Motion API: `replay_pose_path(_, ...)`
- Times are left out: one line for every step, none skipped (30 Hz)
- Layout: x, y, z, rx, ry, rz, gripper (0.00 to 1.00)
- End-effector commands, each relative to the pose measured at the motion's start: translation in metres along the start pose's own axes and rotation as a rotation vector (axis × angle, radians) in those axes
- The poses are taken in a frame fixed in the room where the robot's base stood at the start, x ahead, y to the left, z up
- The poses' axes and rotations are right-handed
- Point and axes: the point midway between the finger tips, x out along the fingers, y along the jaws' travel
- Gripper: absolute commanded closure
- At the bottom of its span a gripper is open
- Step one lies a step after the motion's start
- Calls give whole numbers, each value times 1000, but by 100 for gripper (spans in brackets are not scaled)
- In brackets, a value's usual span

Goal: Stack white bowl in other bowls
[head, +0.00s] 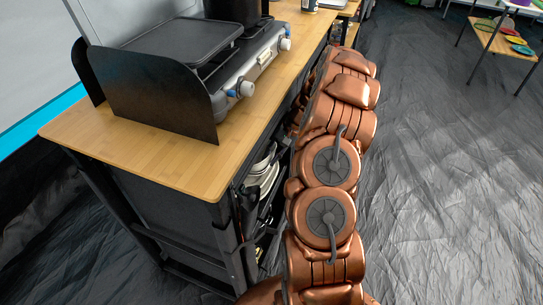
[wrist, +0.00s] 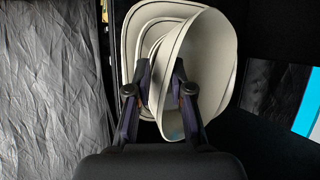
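In the wrist view, a white bowl (wrist: 214,62) is tilted steeply, with its rim running down between my fingers. Other white dishes (wrist: 138,28), which look like bowls nested together, are behind it and to the left. My gripper (wrist: 163,66) has its two fingers apart, one on each side of the tilted bowl's near wall. A gap shows between the fingertips; contact with the wall is not clear. In the head view, pale dishes (head: 265,168) show on the shelf under the counter, partly hidden by my arm. My gripper is hidden there.
The wooden counter (head: 190,165) stands above the shelf, with a camping stove (head: 250,65) and a black wind guard (head: 150,95) on it. Dark shelf sides are close around the dishes. The floor (head: 440,180) to the right is clear up to a small table (head: 490,40).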

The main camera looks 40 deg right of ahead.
Motion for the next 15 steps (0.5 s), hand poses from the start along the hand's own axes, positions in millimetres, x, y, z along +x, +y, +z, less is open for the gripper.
replay_pose_path(0,0,0,0,0,0,71)
replay_pose_path(0,0,0,0,0,0,69)
replay_pose_path(0,0,0,0,0,0,69)
replay_pose_path(0,0,0,0,0,0,69)
replay_pose_path(0,0,0,0,0,0,69)
replay_pose_path(0,0,0,0,0,0,69)
replay_pose_path(0,0,0,0,0,0,69)
replay_pose_path(0,0,0,0,0,0,69)
replay_pose_path(0,0,0,0,0,0,69)
replay_pose_path(0,0,0,0,0,0,69)
replay_pose_path(-1,0,0,0,0,0,69)
replay_pose_path(-2,-1,1,0,0,1,69)
replay_pose_path(-4,-2,1,0,0,1,69)
replay_pose_path(-6,-2,2,-1,0,1,69)
replay_pose_path(-9,-4,3,-1,1,1,69)
